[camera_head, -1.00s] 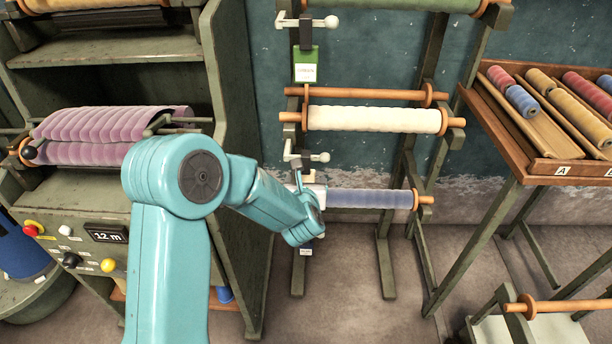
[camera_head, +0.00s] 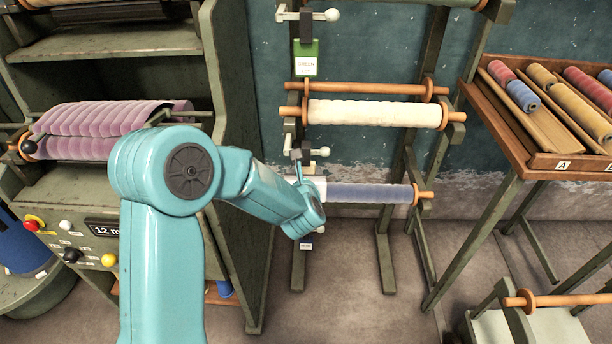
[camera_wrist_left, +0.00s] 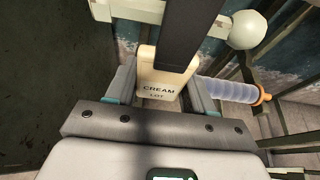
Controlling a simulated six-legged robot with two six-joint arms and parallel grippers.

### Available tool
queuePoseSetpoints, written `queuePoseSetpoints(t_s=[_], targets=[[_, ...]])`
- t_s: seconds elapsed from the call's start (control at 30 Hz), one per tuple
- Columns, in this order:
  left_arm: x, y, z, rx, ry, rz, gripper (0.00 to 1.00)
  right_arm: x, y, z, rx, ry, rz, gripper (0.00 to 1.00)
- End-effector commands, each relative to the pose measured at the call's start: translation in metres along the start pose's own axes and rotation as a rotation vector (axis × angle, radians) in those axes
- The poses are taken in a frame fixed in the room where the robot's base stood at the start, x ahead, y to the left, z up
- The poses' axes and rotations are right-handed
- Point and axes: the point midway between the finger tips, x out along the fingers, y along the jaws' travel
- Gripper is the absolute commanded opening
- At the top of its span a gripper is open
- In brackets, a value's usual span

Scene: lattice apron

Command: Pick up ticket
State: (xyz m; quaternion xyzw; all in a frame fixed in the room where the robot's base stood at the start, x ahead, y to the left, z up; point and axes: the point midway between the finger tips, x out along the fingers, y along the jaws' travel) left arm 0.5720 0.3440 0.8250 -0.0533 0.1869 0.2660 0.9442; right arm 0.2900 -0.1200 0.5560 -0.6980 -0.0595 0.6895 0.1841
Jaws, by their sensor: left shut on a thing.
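The cream ticket (camera_wrist_left: 161,84), printed "CREAM LOT", sits between the two fingers of my left gripper (camera_wrist_left: 160,92) in the left wrist view. The fingers are shut on its sides. A dark strip (camera_wrist_left: 190,30) meets the ticket's top edge; I cannot tell if they are joined. In the head view my left wrist (camera_head: 302,210) is beside the rack post, at the left end of the blue roll (camera_head: 368,194), and hides the fingers and ticket. My right gripper is not in view.
A green ticket (camera_head: 306,58) hangs higher on the rack post. A cream roll (camera_head: 375,113) lies above the blue roll. A dark green cabinet (camera_head: 238,150) stands close left of my wrist. A wooden tray of small rolls (camera_head: 545,125) is at right.

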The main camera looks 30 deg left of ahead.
Motion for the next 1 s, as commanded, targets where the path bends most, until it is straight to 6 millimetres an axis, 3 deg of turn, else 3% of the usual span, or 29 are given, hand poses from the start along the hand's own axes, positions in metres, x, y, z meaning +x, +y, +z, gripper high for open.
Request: queuePoseSetpoints(t_s=[0.17,0.4,0.5,0.7,1.0], targets=[[-0.041,-0.001,-0.021,0.004,0.001,-0.005,0.23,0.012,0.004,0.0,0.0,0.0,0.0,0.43],[-0.115,-0.001,-0.051,0.004,0.0,-0.007,0.23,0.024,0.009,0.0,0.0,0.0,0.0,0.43],[-0.119,-0.001,-0.06,-0.003,-0.01,0.0,0.23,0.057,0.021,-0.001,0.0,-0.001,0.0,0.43],[-0.14,-0.001,-0.066,-0.003,-0.007,-0.002,0.23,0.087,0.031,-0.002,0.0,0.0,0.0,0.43],[-0.156,0.0,-0.067,-0.001,0.001,0.001,0.23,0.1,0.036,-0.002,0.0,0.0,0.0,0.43]])
